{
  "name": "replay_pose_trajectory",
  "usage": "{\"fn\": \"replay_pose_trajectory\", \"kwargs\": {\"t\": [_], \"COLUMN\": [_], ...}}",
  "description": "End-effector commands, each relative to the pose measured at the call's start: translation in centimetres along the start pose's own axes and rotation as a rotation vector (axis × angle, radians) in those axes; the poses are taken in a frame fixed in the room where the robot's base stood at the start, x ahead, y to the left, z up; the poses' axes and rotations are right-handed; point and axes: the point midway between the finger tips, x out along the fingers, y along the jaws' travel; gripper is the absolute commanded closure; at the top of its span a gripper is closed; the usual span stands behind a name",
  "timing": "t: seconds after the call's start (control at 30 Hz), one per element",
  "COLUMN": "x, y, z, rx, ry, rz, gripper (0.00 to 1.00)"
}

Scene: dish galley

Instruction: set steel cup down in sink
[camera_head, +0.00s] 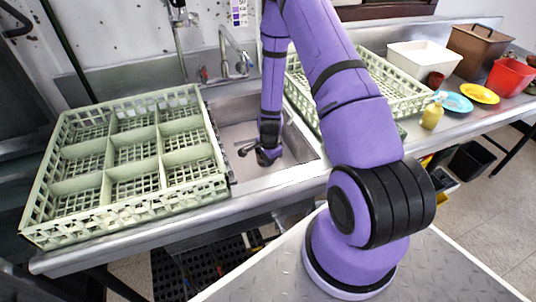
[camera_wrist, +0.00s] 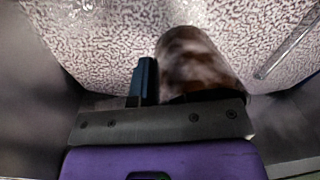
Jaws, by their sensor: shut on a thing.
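The sink (camera_head: 232,117) is a steel basin set in the counter between two green racks. My gripper (camera_head: 258,152) reaches down into it in the head view, near the basin's front. In the wrist view my gripper (camera_wrist: 160,90) is shut on the steel cup (camera_wrist: 192,62), a shiny rounded thing with brownish reflections. The cup is over the patterned sink floor (camera_wrist: 100,40), close to it; I cannot tell whether it touches. In the head view the cup is not clearly seen, as my gripper and arm cover that spot.
A green compartment rack (camera_head: 108,186) stands left of the sink, and another green rack (camera_head: 395,88) stands to the right. A faucet (camera_head: 236,58) rises behind the basin.

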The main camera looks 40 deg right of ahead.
Motion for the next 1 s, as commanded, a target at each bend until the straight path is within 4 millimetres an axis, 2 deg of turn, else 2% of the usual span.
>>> {"fn": "replay_pose_trajectory", "kwargs": {"t": [1.0], "x": [10.4], "y": [0.8], "z": [0.1], "rx": [-0.001], "ry": [-0.002], "rz": [0.002], "gripper": [1.0]}}
